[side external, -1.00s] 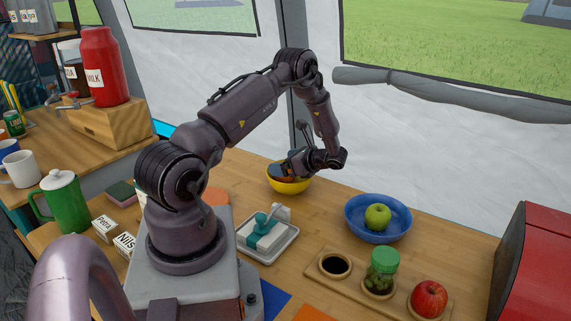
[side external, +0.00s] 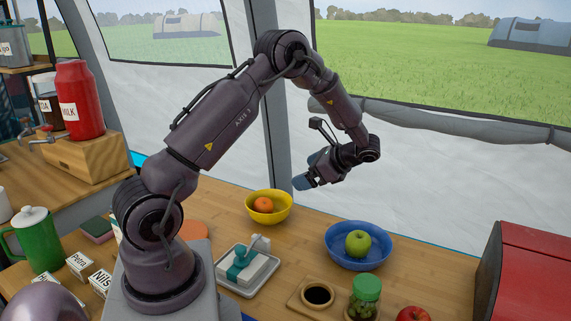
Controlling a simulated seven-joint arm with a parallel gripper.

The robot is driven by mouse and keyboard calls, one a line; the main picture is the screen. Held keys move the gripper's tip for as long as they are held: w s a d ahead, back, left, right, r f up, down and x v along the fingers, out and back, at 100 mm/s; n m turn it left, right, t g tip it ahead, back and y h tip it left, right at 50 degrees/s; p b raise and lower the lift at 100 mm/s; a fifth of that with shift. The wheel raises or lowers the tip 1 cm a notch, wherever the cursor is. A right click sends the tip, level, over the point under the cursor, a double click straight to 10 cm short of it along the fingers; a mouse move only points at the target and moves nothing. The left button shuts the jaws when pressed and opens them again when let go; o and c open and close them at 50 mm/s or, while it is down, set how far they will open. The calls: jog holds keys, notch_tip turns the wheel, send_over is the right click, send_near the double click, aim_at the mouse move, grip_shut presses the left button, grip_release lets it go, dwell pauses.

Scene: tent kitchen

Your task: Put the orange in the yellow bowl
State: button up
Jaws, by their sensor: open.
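The orange (side external: 264,205) rests inside the yellow bowl (side external: 268,219), which stands on the wooden counter behind the white tray. My gripper (side external: 302,183) is raised in the air above and to the right of the yellow bowl, apart from it. It is open and nothing shows between its fingers.
A blue bowl (side external: 345,255) with a green apple (side external: 358,243) stands right of the yellow bowl. A green-lidded jar (side external: 365,295), a red apple (side external: 412,314) and a red box (side external: 530,275) are at the right.

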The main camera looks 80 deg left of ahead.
jog(key=s+d+r+n+t+h, duration=0.35)
jog(key=d+r+t, duration=0.25)
jog(key=d+r, duration=0.75)
jog(key=s+d+r+n+t+h, duration=0.2)
jog(key=s+d+t, duration=0.1)
jog(key=s+d, duration=0.2)
jog(key=s+d+r+n+t+h, duration=0.1)
jog(key=s+d+t, duration=0.3)
jog(key=d, duration=0.4)
jog(key=shift+s+r+n+h, duration=0.35)
jog(key=shift+r+h, duration=0.05)
jog(key=shift+h, duration=0.45)
